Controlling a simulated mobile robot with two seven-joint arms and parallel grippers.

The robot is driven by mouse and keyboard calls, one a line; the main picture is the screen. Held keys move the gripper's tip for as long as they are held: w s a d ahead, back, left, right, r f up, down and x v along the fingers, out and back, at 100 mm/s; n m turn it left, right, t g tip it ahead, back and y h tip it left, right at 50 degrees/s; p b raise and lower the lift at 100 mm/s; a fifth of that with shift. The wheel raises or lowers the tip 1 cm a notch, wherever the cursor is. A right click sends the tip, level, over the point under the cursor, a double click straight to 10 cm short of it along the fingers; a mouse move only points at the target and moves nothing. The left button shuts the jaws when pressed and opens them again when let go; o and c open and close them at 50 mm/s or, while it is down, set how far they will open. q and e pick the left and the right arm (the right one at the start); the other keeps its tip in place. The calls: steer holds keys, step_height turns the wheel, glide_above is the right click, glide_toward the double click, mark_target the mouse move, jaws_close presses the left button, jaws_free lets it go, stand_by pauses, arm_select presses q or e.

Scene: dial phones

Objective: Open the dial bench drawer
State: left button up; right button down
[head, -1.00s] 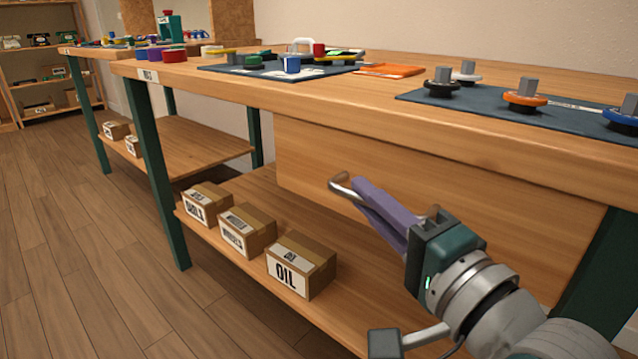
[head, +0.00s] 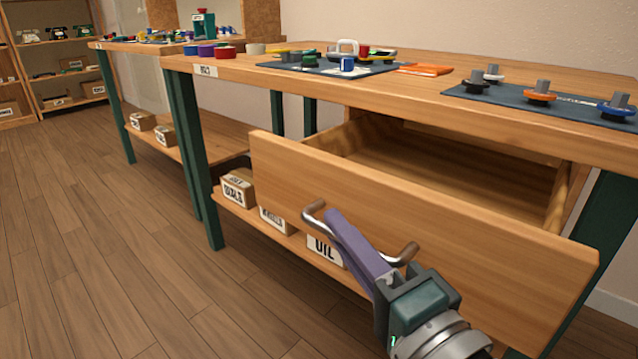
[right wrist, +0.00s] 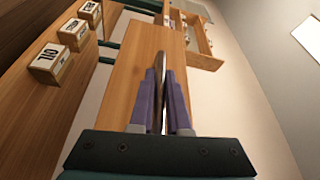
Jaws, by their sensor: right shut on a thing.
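The dial bench drawer (head: 470,228) is pulled out from under the bench top (head: 400,98), and its inside (head: 440,165) shows and looks empty. A metal bar handle (head: 313,212) is on the drawer front. My right gripper (head: 342,228) has purple fingers and is shut on the handle's bar. In the right wrist view the fingers (right wrist: 163,95) close around the handle in front of the wooden drawer front (right wrist: 127,75). My left gripper is not in view.
Boxes, one marked OIL (head: 325,247), stand on the lower shelf behind the drawer front. Green bench legs (head: 193,150) stand at the left. Dial parts lie on dark mats (head: 490,98) on the bench top. The wooden floor (head: 100,250) at left is clear.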

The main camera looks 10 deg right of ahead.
steer(key=s+a+p, duration=0.1)
steer(key=s+a, duration=0.3)
steer(key=a, duration=0.2)
steer(key=shift+s, duration=0.3)
steer(key=c, duration=0.9)
jaws_free()
steer(key=shift+d, duration=0.1)
steer(key=p+v, duration=0.1)
steer(key=v, duration=0.9)
steer(key=shift+p, duration=0.4)
